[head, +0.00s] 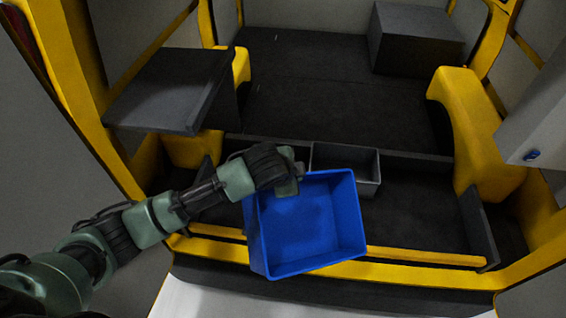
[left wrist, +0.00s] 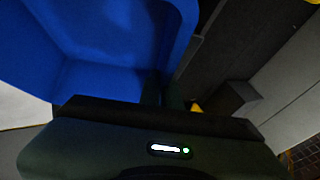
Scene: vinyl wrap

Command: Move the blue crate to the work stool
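The blue crate (head: 305,222) is empty and open toward me. It hangs tilted in front of the van's yellow sill, with no support visible beneath it. My left gripper (head: 292,178) is shut on its upper left rim. In the left wrist view the crate (left wrist: 95,45) fills the upper left, and dark fingers (left wrist: 162,90) meet its wall; their tips are partly hidden. I cannot make out a work stool with certainty in either view. My right gripper is not in view.
A grey bin (head: 345,163) sits just behind the crate on the van floor. A dark flat-topped shelf (head: 165,88) stands at left, and a dark box (head: 415,38) at the back right. Yellow frame posts (head: 475,130) border the opening. The dark floor (head: 335,95) between is clear.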

